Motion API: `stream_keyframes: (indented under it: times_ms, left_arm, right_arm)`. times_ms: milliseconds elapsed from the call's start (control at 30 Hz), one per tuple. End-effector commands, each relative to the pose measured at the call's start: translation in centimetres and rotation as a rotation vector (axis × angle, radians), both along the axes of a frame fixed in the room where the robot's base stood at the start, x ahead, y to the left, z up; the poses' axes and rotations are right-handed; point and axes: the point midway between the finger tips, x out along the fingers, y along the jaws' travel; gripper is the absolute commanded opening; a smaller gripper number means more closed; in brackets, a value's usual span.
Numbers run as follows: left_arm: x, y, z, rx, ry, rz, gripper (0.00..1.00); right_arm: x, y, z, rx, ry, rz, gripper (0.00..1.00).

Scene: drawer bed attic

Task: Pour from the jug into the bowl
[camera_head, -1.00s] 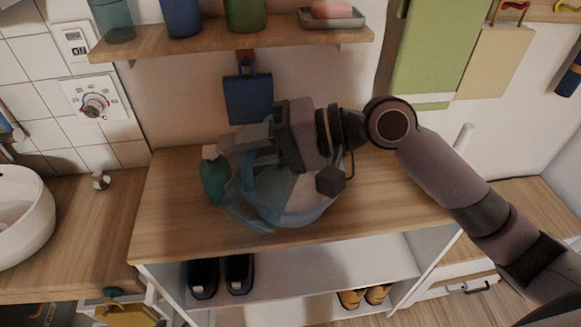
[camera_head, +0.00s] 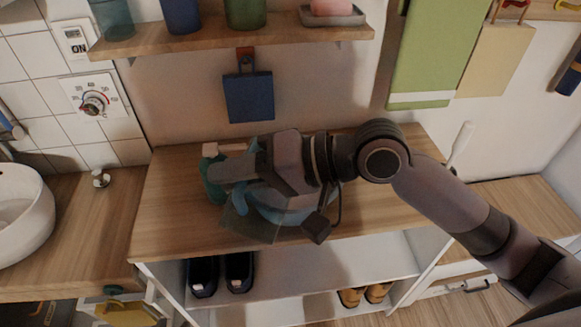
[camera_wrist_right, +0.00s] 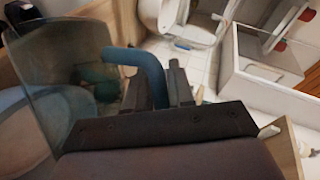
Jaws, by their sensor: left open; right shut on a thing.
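The clear grey-blue jug (camera_head: 246,225) is in the air over the wooden top, tilted. Its blue handle (camera_wrist_right: 148,68) is between the fingers of my right gripper (camera_wrist_right: 158,88), which is shut on it. In the head view, my right gripper (camera_head: 232,172) covers part of the jug. The pale blue bowl (camera_head: 318,203) stands on the wooden top, largely hidden behind the jug and my arm. In the wrist view, the bowl (camera_wrist_right: 22,125) shows through and beside the jug wall. Whether anything flows from the jug cannot be told. My left gripper is not in view.
A teal bottle (camera_head: 211,178) stands close to the left of my right gripper. A wooden shelf (camera_head: 215,42) with cups hangs above. A blue board (camera_head: 248,97) hangs on the wall behind. The wooden top (camera_head: 172,215) is clear at the left front.

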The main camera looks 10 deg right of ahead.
Motion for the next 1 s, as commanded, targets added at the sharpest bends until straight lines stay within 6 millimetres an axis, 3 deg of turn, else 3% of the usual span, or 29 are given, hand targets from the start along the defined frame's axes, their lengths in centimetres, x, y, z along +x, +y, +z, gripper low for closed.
stream_keyframes:
  times_ms: [200, 467, 1000]
  left_arm:
    - [0.1, 0.0, 0.5, -0.001, -0.003, 0.000, 0.43]
    - [0.0, 0.0, 2.7, 0.000, -0.002, 0.000, 0.43]
    - [0.0, 0.0, 2.4, 0.000, -0.002, 0.000, 0.43]
  right_arm:
    - [-0.4, 0.2, -0.3, -0.018, -0.032, 0.002, 0.00]
    - [-1.5, 0.9, -0.6, -0.089, -0.154, 0.002, 0.00]
    - [-3.6, 2.1, -3.5, -0.256, -0.444, 0.003, 0.00]
